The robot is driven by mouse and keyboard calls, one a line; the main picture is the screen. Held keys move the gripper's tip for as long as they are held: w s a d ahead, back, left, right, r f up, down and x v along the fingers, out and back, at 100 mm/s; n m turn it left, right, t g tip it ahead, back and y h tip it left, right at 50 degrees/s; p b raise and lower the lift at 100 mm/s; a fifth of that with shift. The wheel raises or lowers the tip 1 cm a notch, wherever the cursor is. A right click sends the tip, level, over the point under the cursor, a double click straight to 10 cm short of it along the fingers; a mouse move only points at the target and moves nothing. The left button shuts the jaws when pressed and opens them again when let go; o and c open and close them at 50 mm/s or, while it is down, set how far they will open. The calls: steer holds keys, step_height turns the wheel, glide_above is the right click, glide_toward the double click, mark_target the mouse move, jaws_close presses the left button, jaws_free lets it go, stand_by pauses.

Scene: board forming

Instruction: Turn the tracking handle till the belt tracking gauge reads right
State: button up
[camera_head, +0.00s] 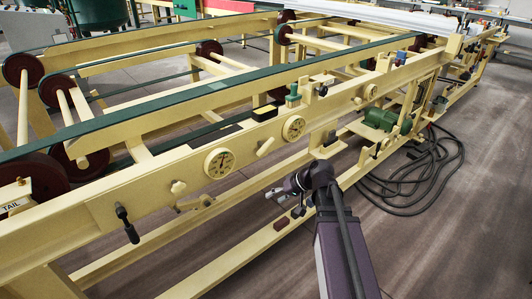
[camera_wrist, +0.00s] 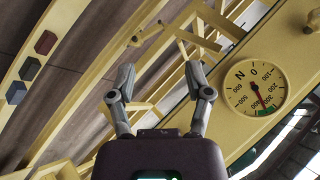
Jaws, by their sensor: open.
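Two round dial gauges sit on the cream side beam in the head view, a left gauge (camera_head: 219,163) and a right gauge (camera_head: 293,128). In the wrist view one gauge (camera_wrist: 253,87) shows rotated, its red needle pointing to the lower right, near a green mark at the rim. I cannot tell which gauge is the tracking one. A black crank handle (camera_head: 125,224) hangs on the beam at the left; a cream knob (camera_head: 178,187) and a cream lever (camera_head: 266,147) are beside the gauges. My gripper (camera_wrist: 158,72) is open and empty, apart from the beam, and also shows in the head view (camera_head: 284,194).
Three small blocks, red (camera_wrist: 45,42), green (camera_wrist: 30,68) and grey-blue (camera_wrist: 16,92), sit on a lower rail. Black cables (camera_head: 430,170) lie coiled on the floor at right. A green motor (camera_head: 381,118) sits under the frame. The front floor is clear.

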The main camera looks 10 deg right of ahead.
steer(key=w+d+r+t+y+b, duration=0.3)
steer(key=w+d+t+y, duration=0.1)
steer(key=w, duration=0.2)
steer(key=m+t+y+b, duration=0.2)
steer(key=t, duration=0.2)
glide_toward(266, 147)
steer(key=s+d, duration=0.1)
steer(key=d, duration=0.2)
steer(key=shift+s+d+f, duration=0.1)
steer(key=shift+s+d, duration=0.05)
steer(key=shift+s, duration=0.1)
steer(key=shift+n, duration=0.3)
steer(key=x, duration=1.4)
steer(key=shift+f, duration=0.25)
steer(key=shift+c, duration=0.3)
jaws_close()
